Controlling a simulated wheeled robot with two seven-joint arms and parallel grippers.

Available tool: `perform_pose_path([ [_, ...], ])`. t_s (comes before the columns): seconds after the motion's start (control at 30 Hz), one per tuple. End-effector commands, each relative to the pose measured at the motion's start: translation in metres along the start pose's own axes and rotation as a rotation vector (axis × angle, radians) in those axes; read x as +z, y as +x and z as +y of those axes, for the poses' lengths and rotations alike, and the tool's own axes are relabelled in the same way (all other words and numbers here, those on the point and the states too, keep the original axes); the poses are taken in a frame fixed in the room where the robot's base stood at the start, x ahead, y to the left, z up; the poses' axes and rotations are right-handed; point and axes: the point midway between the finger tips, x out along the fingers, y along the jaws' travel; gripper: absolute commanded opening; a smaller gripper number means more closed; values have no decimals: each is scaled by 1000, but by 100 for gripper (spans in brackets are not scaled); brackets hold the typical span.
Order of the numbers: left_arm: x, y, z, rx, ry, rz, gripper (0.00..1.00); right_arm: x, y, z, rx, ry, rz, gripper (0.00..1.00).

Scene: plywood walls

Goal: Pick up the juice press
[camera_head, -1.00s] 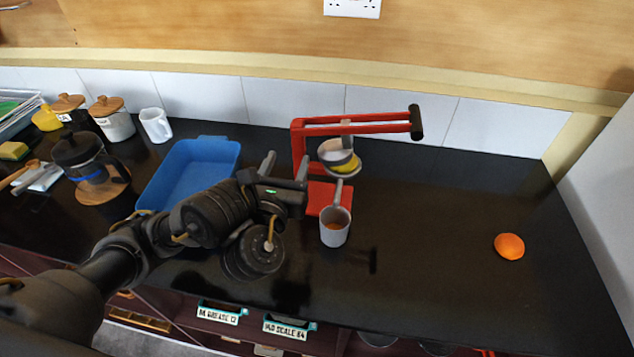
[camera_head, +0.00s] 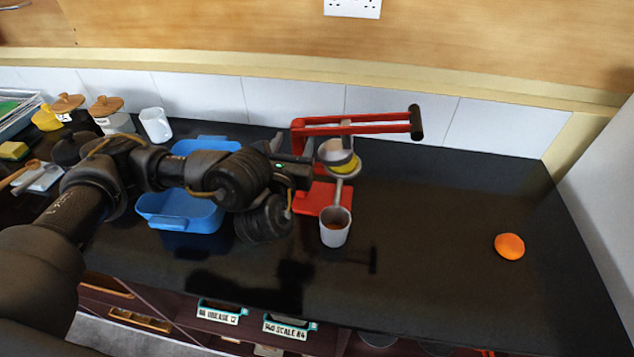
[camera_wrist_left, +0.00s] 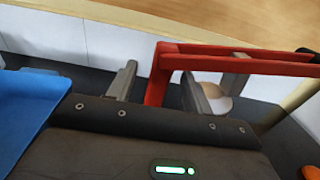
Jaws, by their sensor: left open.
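The red juice press (camera_head: 376,127) stands on the black counter near the back wall, with a long red lever ending in a dark handle. Its pressing cup with a yellow band (camera_head: 342,160) hangs over a grey cup (camera_head: 335,227) at its base. My left gripper (camera_head: 293,150) is open, beside the left side of the press's upright. In the left wrist view the red upright (camera_wrist_left: 157,80) shows between the two open fingers (camera_wrist_left: 158,85), apparently not clamped. The arm hides part of the press's left side. My right gripper is not seen.
A blue tray (camera_head: 180,222) lies left of the press, partly under my left arm. An orange (camera_head: 509,246) sits on the right. A white mug (camera_head: 155,125) and lidded jars stand at the back left. The counter right of the press is mostly clear.

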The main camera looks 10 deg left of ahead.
Motion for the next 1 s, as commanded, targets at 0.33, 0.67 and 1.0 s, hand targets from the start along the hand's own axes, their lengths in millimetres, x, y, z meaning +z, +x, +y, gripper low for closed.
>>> perform_pose_path([
  [0.33,1,44,-3,1,3,-3,51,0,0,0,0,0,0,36],
  [0.67,0,46,-2,1,1,-1,43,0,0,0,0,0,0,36],
  [1.0,0,46,-2,1,1,-1,0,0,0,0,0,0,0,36],
])
